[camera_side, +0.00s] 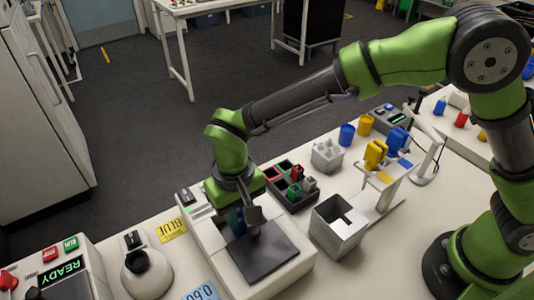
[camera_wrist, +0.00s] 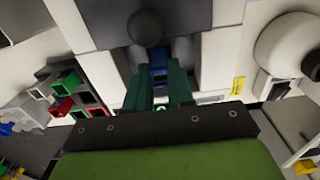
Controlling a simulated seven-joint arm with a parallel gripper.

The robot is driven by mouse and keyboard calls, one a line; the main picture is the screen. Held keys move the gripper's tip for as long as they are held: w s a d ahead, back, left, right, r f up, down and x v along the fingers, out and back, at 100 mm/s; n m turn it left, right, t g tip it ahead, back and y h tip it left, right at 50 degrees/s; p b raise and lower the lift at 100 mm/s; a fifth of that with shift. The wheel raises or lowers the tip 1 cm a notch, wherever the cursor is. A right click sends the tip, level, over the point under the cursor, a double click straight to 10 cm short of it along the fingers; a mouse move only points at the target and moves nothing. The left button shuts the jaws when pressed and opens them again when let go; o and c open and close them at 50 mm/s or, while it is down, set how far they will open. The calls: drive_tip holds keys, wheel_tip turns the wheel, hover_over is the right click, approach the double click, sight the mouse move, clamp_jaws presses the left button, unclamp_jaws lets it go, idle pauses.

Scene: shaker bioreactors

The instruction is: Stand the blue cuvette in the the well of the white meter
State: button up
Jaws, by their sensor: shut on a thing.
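My gripper (camera_side: 237,222) points down over the back part of the white meter (camera_side: 295,268). In the wrist view its green fingers (camera_wrist: 159,92) are shut on the blue cuvette (camera_wrist: 158,74), which sits between the fingertips. In the side view the cuvette is mostly hidden by the fingers and wrist. The meter has a dark square plate (camera_side: 264,258) on top, with a grey knob beside the fingers; the knob (camera_wrist: 145,28) shows just beyond the cuvette in the wrist view. The well is hidden, so I cannot tell whether the cuvette is in it or above it.
A dark rack (camera_side: 296,203) with red, green and grey cuvettes stands behind the meter. An open grey bin (camera_side: 338,228) is to its right. A yellow BLUE label (camera_side: 171,230) and a white round device (camera_side: 147,277) are to the left.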

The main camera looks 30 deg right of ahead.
drive_tip(key=shift+f, duration=0.75)
drive_tip(key=o, duration=0.9)
drive_tip(key=shift+c, duration=0.2)
wheel_tip(320, 180, up, 7)
idle(0.4)
